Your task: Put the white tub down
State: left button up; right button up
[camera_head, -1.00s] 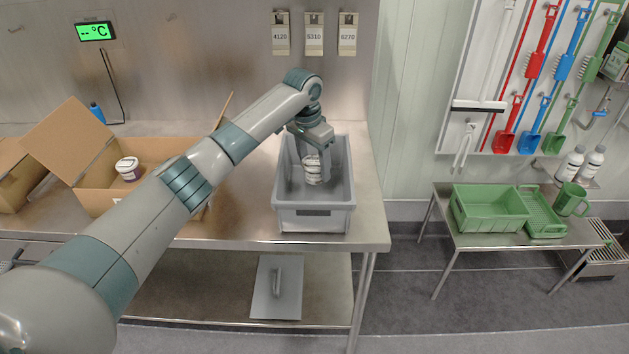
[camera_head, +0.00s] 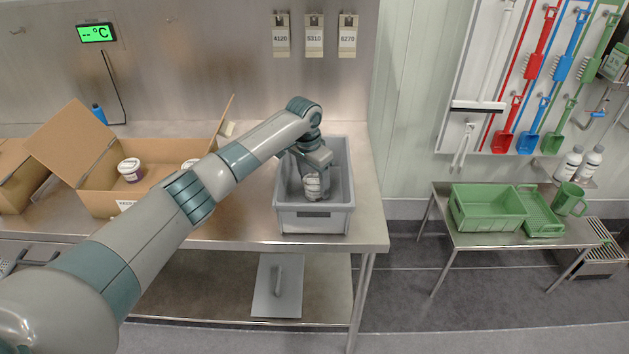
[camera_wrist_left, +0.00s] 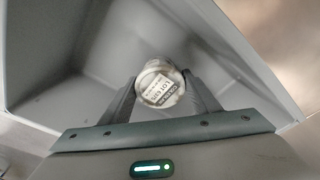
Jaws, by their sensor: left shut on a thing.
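The white tub (camera_head: 312,186) is between the fingers of my left gripper (camera_head: 312,180), inside the grey crate (camera_head: 313,222). In the left wrist view the tub (camera_wrist_left: 159,88) shows its printed lid, with one finger of my left gripper (camera_wrist_left: 160,95) on each side. The gripper is shut on it. The grey crate's walls (camera_wrist_left: 45,70) rise around it. I cannot tell whether the tub touches the crate's floor. My right gripper is not in view.
An open cardboard box (camera_head: 100,200) with tubs (camera_head: 130,170) stands left of the crate on the steel table (camera_head: 367,215). A low table (camera_head: 510,238) with green crates (camera_head: 490,212) stands to the right.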

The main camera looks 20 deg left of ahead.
aim_at(311, 183)
pick_arm(q)
jog(key=shift+f, duration=0.1)
jog(key=o, duration=1.5)
jog(key=r+b, duration=0.1)
jog(key=r, duration=0.2)
jog(key=s+r, duration=0.1)
jog(key=r, duration=0.3)
jog(key=r+b, duration=0.1)
jog(key=r, duration=0.2)
jog(key=shift+s+a+r+b, duration=0.15)
jog(key=shift+a+r+b, duration=0.1)
jog(key=shift+a+b, duration=0.15)
jog(key=shift+s+r, duration=0.15)
jog(key=shift+r, duration=0.7)
